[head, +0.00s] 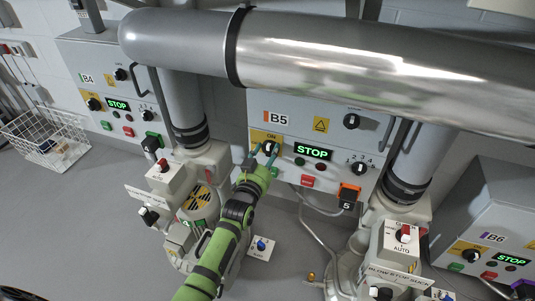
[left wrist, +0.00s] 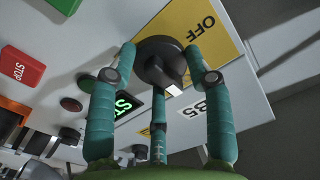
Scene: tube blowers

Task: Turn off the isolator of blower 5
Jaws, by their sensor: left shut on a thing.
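The isolator of blower 5 is a black rotary knob (head: 270,148) on a yellow plate (head: 259,138) at the left of the B5 panel (head: 288,104). In the head view, ON is written at the plate's top. My left gripper (head: 263,153) is at this knob, its teal fingers around it. In the left wrist view, the gripper (left wrist: 160,75) is shut on the knob (left wrist: 160,60). The knob's white-tipped handle points toward the B5 label (left wrist: 203,105), away from the word OFF (left wrist: 197,35). The ON word is hidden there. My right gripper is out of view.
The B5 display (head: 312,152) reads STOP, with a red button (head: 307,181) below. Panels B4 (head: 92,75) and B6 (head: 490,215) stand either side. A large metal pipe (head: 340,55) crosses above.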

